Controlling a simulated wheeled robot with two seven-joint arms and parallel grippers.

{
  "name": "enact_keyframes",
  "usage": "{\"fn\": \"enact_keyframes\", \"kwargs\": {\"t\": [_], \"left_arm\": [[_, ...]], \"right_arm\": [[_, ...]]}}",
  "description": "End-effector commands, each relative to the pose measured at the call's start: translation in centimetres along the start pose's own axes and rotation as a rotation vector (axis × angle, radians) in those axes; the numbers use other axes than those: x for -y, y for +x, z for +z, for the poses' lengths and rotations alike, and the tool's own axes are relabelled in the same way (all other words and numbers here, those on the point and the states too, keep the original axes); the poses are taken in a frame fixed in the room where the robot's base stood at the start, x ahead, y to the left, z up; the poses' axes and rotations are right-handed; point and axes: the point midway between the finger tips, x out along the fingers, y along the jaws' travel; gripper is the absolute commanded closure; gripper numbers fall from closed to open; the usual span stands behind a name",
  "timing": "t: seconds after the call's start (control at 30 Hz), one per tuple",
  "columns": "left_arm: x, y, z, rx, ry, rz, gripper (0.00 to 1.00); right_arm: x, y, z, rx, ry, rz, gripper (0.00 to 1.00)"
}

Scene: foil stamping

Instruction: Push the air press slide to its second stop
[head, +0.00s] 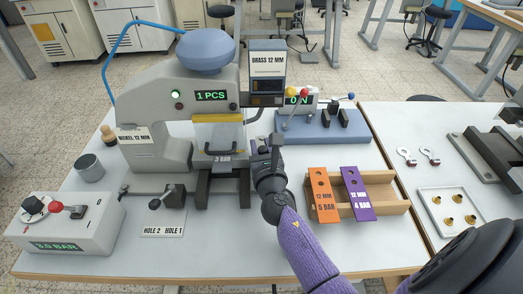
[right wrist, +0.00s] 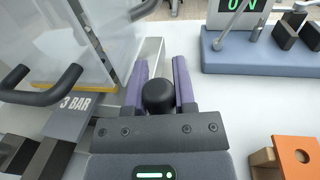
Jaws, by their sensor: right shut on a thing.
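The air press (head: 200,95), grey with a blue dome, stands at the back left of the table. Its display reads 1 PCS and a green light is lit. The slide (head: 222,160), labelled 3 BAR, is low at the press front above dark rails (head: 231,186). The slide label also shows in the right wrist view (right wrist: 80,104), beside a black U-shaped handle (right wrist: 40,88). My right gripper (head: 263,148) is at the slide's right side. Its purple fingers are shut on a black round knob (right wrist: 158,95). The knob's mount is mostly hidden. My left gripper is out of view.
A grey control box (head: 62,225) reading 3.0 BAR stands front left, near a HOLE 1/HOLE 2 lever unit (head: 160,215). A wooden rack (head: 385,207) holds orange (head: 323,200) and purple (head: 357,200) plates on the right. A blue-based unit (head: 325,128) stands behind it.

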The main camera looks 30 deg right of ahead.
Motion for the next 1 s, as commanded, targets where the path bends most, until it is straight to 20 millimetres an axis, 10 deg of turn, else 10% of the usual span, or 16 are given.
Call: {"fn": "enact_keyframes", "kwargs": {"t": [0.13,0.17,0.2,0.57,1.0], "left_arm": [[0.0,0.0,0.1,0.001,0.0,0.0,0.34],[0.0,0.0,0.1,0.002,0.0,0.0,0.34],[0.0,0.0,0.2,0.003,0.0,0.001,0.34],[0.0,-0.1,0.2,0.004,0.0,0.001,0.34],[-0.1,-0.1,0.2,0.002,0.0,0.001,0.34]], "right_arm": [[0.1,0.1,0.2,0.005,-0.001,-0.002,1.0],[0.1,0.1,0.2,0.005,-0.001,-0.002,0.61],[0.1,0.1,0.2,0.005,-0.001,-0.002,0.52],[0.0,-0.6,0.2,0.003,-0.002,-0.001,0.52],[0.0,-8.8,-0.1,0.002,-0.001,-0.001,0.52]]}}
